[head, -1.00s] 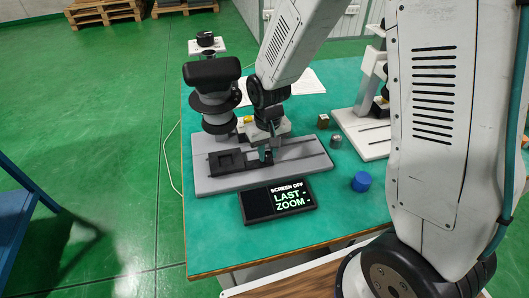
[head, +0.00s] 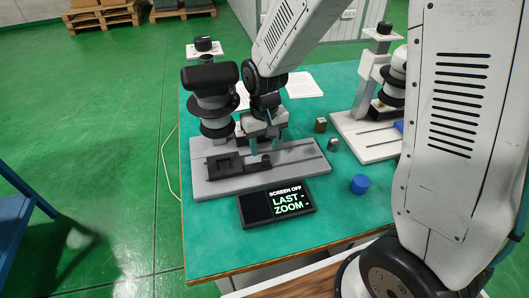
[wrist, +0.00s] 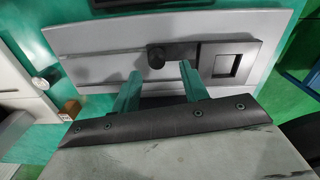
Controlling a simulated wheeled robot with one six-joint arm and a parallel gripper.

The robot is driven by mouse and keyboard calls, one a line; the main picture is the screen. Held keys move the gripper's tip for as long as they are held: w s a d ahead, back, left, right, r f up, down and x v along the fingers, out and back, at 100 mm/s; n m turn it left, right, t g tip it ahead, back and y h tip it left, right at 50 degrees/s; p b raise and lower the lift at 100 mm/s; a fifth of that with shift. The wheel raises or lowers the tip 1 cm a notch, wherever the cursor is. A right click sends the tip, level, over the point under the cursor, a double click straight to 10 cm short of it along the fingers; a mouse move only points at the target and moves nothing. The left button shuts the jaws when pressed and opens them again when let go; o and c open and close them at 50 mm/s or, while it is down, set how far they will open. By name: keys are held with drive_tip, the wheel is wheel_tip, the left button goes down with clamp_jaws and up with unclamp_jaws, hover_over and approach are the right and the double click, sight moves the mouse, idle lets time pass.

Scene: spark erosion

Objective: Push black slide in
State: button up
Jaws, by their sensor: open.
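The black slide (head: 228,166) lies on the grey base plate (head: 205,187) of the front microscope (head: 213,100), towards its left end. It has a square recess and an arm ending in a round black knob (head: 266,161). In the wrist view the slide (wrist: 251,62) is at upper right, its knob (wrist: 156,57) left of the recess. My gripper (head: 265,147) is open and empty, its teal fingers pointing down behind the knob. In the wrist view my gripper (wrist: 160,73) has its fingertips apart, with the knob just beyond the gap. I cannot tell if they touch it.
A black screen panel (head: 252,211) stands in front of the plate. A blue cap (head: 359,184) and two small blocks (head: 321,125) (head: 333,145) lie to the right. A second microscope (head: 346,124) stands behind them. The teal table (head: 225,245) is clear at the front.

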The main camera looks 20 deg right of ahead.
drive_tip(key=shift+r, duration=1.6)
drive_tip(key=shift+s, duration=0.35)
drive_tip(key=s+d+r, duration=0.4)
drive_tip(key=s+r, duration=0.4)
drive_tip(key=s, duration=0.3)
drive_tip(key=s+d+r+m+t, duration=0.1)
drive_tip(key=s+d+r, duration=0.4)
drive_tip(key=s+r, duration=0.3)
drive_tip(key=s, duration=0.3)
drive_tip(key=shift+s+r, duration=0.35)
